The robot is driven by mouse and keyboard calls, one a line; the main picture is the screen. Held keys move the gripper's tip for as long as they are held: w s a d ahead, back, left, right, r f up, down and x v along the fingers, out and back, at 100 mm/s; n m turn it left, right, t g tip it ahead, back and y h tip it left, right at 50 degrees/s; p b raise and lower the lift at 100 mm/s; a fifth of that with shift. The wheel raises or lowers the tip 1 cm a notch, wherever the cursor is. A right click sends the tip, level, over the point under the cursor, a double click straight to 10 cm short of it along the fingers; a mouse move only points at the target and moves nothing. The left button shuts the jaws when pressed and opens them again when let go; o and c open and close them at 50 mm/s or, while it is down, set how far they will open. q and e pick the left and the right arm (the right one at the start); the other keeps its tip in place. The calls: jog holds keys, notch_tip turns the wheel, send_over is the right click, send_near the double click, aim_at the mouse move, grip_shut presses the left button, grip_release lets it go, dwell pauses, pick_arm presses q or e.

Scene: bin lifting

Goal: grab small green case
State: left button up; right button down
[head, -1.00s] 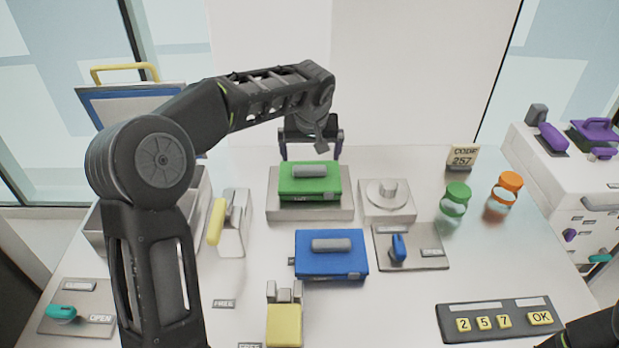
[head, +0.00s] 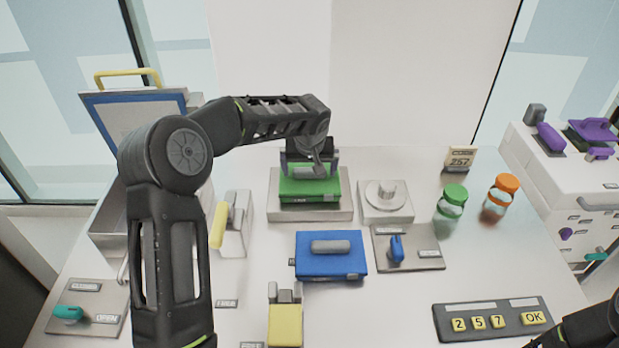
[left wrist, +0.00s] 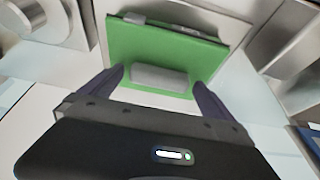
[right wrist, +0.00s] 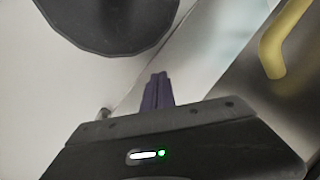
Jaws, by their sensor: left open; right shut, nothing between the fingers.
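The small green case (head: 310,190) lies on a metal platform (head: 345,210) at the back middle of the table, with a grey handle on top. My left gripper (head: 309,170) is above it, fingers pointing down. In the left wrist view the open fingers (left wrist: 160,82) stand on either side of the grey handle of the green case (left wrist: 160,48). I cannot tell whether they touch it. My right gripper (right wrist: 158,90) is shut and empty in the right wrist view. Only part of my right arm shows at the lower right of the head view.
A blue case (head: 331,262) lies in front of the green one. A scale-like metal block (head: 386,212) stands to its right, and a lever block (head: 238,235) to its left. Green-lidded (head: 452,203) and orange-lidded (head: 501,197) jars and a keypad (head: 491,335) are at the right.

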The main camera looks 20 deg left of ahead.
aim_at(310, 170)
pick_arm(q)
jog(key=shift+w+f, duration=0.1)
jog(key=shift+c, duration=0.3)
jog(key=c, duration=1.9)
jog(key=shift+c, duration=0.2)
notch_tip(310, 170, up, 10)
jog(key=b, duration=0.2)
